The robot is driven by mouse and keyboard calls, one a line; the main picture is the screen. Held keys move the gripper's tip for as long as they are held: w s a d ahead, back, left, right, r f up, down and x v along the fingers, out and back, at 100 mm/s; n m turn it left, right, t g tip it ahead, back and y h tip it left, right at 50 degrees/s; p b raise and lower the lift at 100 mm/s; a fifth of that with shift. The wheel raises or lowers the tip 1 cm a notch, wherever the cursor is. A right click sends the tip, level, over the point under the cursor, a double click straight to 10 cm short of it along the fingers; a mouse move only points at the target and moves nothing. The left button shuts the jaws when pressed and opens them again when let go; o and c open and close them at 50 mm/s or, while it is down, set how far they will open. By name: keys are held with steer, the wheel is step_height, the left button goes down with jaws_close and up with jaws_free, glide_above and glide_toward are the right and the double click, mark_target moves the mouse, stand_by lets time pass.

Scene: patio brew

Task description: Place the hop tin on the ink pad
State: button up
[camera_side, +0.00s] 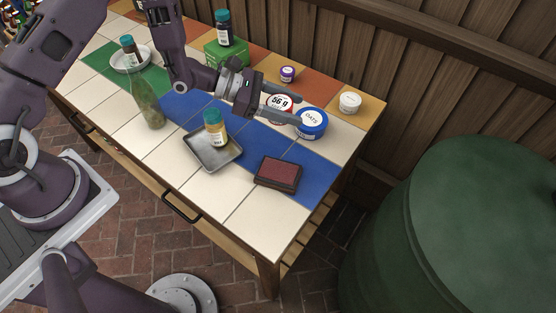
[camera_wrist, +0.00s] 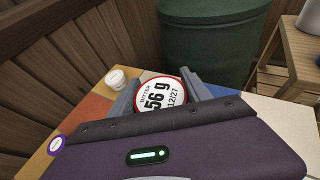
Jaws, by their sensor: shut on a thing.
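A round tin with a white lid, a red rim and "56 g" printed on it, which I take for the hop tin (camera_side: 279,102), is between the fingers of my gripper (camera_side: 300,109). My gripper is shut on it, and its label faces up. The tin also shows in the wrist view (camera_wrist: 160,94), between the two grey fingers. I cannot tell whether it touches the tabletop. The ink pad (camera_side: 278,172), dark red in a dark case, lies near the table's right front, on blue and white tiles. Its top is bare. It is not visible in the wrist view.
A blue-lidded OATS tin (camera_side: 311,122) stands close beside the fingers. A white jar (camera_side: 350,102) and a purple-lidded jar (camera_side: 287,73) stand behind. A metal tray (camera_side: 226,158) with a teal-capped bottle (camera_side: 215,128) stands left of the ink pad. A green bottle (camera_side: 147,106) stands farther left.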

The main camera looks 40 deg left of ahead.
steer(key=r+m+g+h, duration=0.1)
steer(key=r+m+g, duration=0.1)
glide_above(289, 172)
step_height(289, 172, down, 10)
steer(key=shift+s+f, duration=0.1)
steer(key=shift+f, duration=0.1)
steer(key=shift+f, duration=0.15)
steer(key=o, duration=1.4)
